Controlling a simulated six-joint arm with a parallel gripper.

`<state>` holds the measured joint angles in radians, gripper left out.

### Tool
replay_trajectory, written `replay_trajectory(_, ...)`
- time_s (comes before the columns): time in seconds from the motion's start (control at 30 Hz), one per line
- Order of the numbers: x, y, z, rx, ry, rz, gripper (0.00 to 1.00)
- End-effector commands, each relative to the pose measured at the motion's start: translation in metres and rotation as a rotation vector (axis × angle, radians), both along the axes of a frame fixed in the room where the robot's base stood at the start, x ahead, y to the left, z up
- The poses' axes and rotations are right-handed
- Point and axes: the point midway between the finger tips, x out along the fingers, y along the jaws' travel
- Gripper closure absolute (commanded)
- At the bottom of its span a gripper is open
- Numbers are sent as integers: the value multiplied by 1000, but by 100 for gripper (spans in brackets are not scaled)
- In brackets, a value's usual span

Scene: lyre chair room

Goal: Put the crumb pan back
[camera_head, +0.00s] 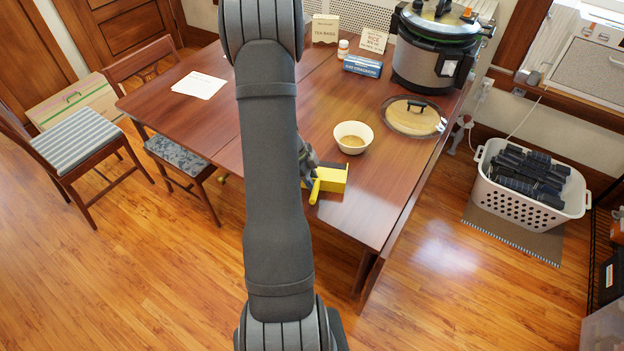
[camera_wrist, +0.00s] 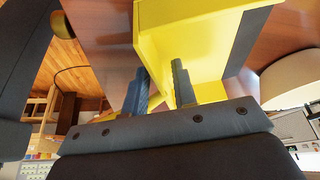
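A yellow pan-like object (camera_head: 332,179) with a dark edge, which I take to be the crumb pan, sits at the near edge of the wooden table. In the wrist view the yellow object (camera_wrist: 205,38) fills the upper middle, with a dark strip along its right side. My gripper (camera_wrist: 158,66) is right at it, its two fingers apart. The left finger is beside the outer yellow side and the right finger is in front of yellow. I cannot tell whether either finger touches it. In the head view my arm hides part of my gripper (camera_head: 308,165).
A cream bowl (camera_head: 353,137) stands just behind the yellow object, with a glass lid (camera_head: 413,116) to its right. A pressure cooker (camera_head: 437,55), a blue box (camera_head: 362,66) and small signs stand at the back. A white basket (camera_head: 530,185) is on the floor right. The table's left part is mostly clear.

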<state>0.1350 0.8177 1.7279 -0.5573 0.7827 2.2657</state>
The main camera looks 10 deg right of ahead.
Motion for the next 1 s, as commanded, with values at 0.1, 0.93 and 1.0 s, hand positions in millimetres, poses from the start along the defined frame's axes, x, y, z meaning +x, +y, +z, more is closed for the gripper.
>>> replay_trajectory(0.1, 0, 0, 0, 0, 0, 0, 75)
replay_trajectory(0.93, 18, 42, 111, -1, -1, 2, 75)
replay_trajectory(1.0, 18, 43, 114, 0, -1, 0, 75)
